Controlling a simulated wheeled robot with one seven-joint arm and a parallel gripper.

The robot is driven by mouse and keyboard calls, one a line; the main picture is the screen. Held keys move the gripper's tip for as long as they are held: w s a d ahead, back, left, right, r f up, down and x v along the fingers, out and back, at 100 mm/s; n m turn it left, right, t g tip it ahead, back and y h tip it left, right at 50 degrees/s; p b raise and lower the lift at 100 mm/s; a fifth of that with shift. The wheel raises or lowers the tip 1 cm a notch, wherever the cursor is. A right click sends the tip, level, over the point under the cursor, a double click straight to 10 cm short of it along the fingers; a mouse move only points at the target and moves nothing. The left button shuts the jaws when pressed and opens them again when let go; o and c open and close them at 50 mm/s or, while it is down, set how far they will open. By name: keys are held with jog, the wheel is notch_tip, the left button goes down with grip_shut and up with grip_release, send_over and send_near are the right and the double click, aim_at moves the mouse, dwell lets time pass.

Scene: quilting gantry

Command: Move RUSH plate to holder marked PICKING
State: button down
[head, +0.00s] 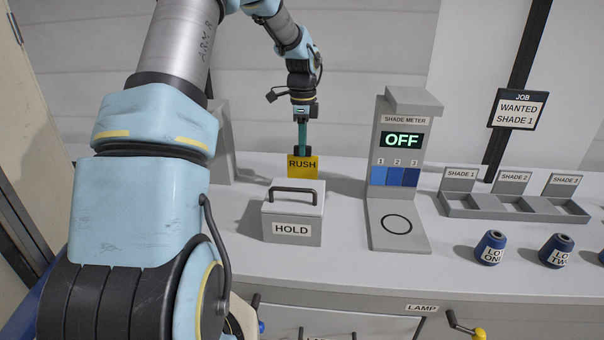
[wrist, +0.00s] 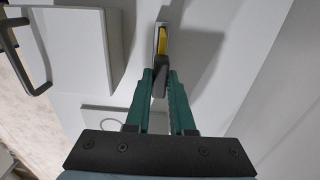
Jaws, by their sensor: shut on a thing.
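The RUSH plate (head: 303,166) is a small yellow plate with dark lettering, upright behind the HOLD box in the head view. My gripper (head: 302,149) is above it, pointing down, its green fingers at the plate's top. In the wrist view my gripper (wrist: 160,76) is shut on a dark grey piece at the top of the plate, and the yellow plate (wrist: 162,42) shows beyond the fingertips. A pale grey edge shows around the yellow; I cannot tell whether it is a holder, or whether the plate touches the bench. No holder marked PICKING is visible.
A grey HOLD box (head: 291,222) with a black handle stands in front of the plate. The shade meter (head: 402,150), reading OFF, stands to the right. Further right are shade trays (head: 470,205) and blue spools (head: 490,247). Bare bench lies between the box and meter.

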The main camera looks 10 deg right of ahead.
jog(key=shift+r+p, duration=0.75)
jog(key=shift+r, duration=0.3)
